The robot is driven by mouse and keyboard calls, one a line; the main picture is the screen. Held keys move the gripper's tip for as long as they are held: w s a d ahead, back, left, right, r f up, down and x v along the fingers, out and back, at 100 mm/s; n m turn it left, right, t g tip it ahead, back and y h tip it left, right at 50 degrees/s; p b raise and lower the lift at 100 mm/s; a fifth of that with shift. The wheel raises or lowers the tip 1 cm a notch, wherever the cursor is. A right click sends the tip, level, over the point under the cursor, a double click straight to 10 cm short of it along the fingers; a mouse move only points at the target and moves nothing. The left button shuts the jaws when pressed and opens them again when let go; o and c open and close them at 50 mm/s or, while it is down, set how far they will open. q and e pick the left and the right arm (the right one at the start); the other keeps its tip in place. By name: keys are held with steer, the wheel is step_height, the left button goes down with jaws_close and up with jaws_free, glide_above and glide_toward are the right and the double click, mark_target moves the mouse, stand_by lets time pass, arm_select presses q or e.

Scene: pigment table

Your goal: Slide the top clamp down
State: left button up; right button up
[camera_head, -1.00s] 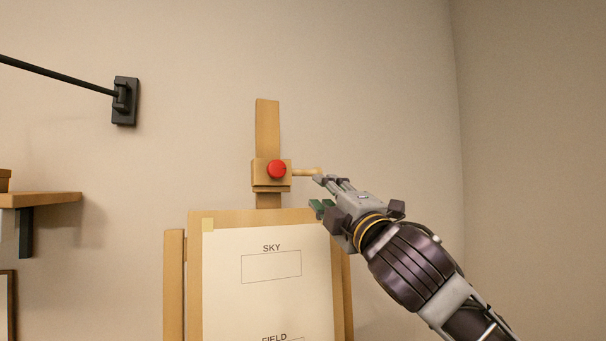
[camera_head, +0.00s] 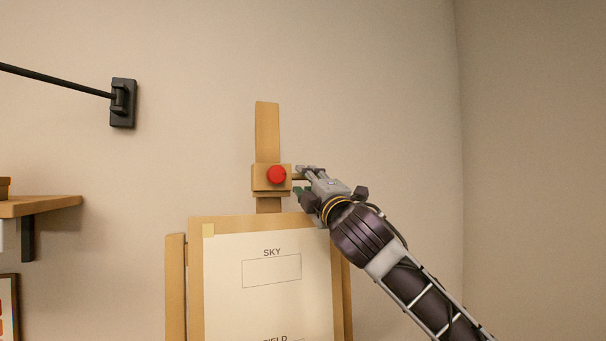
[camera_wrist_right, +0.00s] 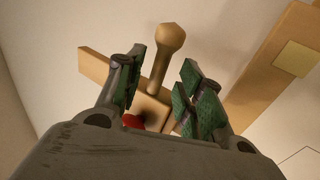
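The top clamp (camera_head: 263,184) is a wooden block with a red knob (camera_head: 277,174) on its front, set on the easel's upright mast (camera_head: 267,132) above the board. A wooden handle sticks out from its right side; in the right wrist view the handle (camera_wrist_right: 164,62) shows a round end. My right gripper (camera_head: 299,181) is at the handle, just right of the clamp. In the right wrist view its green-padded fingers (camera_wrist_right: 160,92) are open, with the handle between them and gaps on both sides. My left gripper is out of view.
Below the clamp, the easel board (camera_head: 195,290) holds a white sheet (camera_head: 222,300) marked SKY and FIELD. A wooden shelf (camera_head: 45,204) and a black wall bracket (camera_head: 123,103) are at the left. The wall right of the easel is clear.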

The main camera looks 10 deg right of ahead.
mark_target(304, 179)
steer(key=shift+p+x, duration=0.45)
steer(key=shift+x, duration=1.25)
jaws_close()
